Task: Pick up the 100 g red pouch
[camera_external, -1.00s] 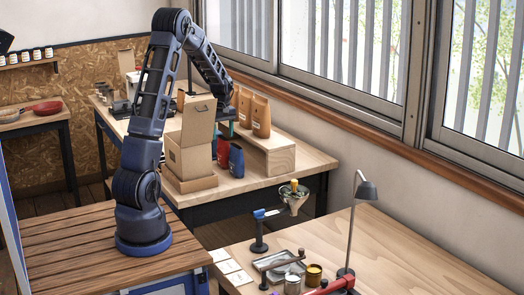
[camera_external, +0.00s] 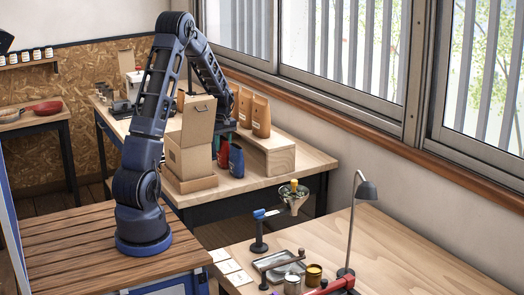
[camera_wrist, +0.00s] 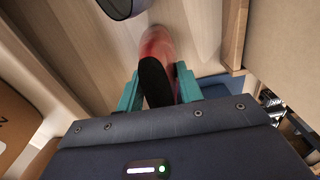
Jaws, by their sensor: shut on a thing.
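The red pouch (camera_wrist: 158,45) is between the two teal fingers of my gripper (camera_wrist: 158,88) in the wrist view. The fingers are shut on it from both sides, and a black oval shows at its near end. In the external view the red pouch (camera_external: 223,153) shows between the cardboard box and a dark blue pouch (camera_external: 236,161). My gripper there is mostly hidden behind the box. Whether the pouch touches the table is not clear. The blue pouch also shows at the top of the wrist view (camera_wrist: 122,6).
An open cardboard box (camera_external: 190,155) stands left of the pouches.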

